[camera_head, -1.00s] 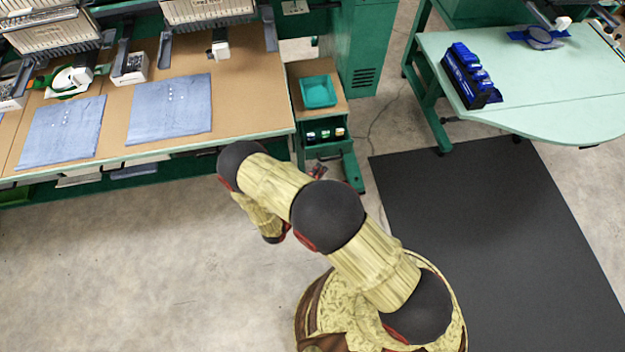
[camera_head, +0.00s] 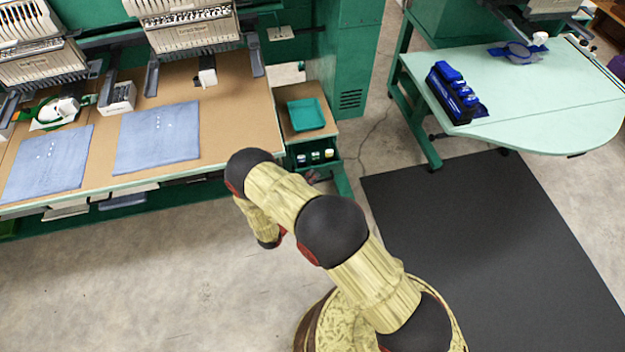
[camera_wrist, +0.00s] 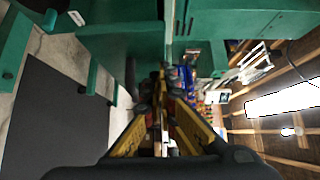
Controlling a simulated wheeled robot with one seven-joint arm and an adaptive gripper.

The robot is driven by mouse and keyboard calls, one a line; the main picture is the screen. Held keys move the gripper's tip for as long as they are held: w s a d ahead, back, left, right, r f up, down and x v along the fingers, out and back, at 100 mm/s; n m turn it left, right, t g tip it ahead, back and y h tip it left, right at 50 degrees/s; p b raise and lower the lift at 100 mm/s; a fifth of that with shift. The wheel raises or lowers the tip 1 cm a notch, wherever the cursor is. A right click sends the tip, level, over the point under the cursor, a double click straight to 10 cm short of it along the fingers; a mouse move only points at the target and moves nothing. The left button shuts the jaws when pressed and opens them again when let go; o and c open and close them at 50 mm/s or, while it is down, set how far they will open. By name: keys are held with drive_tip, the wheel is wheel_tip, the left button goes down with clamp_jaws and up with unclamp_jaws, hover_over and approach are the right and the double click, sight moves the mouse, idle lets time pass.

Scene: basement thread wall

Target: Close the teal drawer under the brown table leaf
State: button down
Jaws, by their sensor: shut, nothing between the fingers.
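The teal drawer (camera_head: 317,158) is under the brown table leaf (camera_head: 293,134) and stands open toward me, with several small spools or jars showing inside. A teal tray (camera_head: 306,114) sits on the leaf. In the wrist view the yellow fingers of my gripper (camera_wrist: 164,82) come together with nothing visible between the tips. Teal-green surfaces lie just beyond them, and the drawer front is not clear there.
A long brown table (camera_head: 235,140) with blue cloths and embroidery machines stands at the left. A black mat (camera_head: 480,240) covers the right floor; bare floor lies front left.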

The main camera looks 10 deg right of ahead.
drive_tip(key=b, duration=0.2)
hover_over(307, 161)
drive_tip(key=s, duration=0.5)
drive_tip(key=shift+w+a+f, duration=0.2)
drive_tip(key=shift+w+a, duration=0.05)
drive_tip(key=shift+a, duration=0.2)
drive_tip(key=shift+w+r+b, duration=0.15)
drive_tip(key=shift+w+b, duration=0.15)
drive_tip(key=shift+w, duration=0.25)
drive_tip(key=shift+s, duration=0.1)
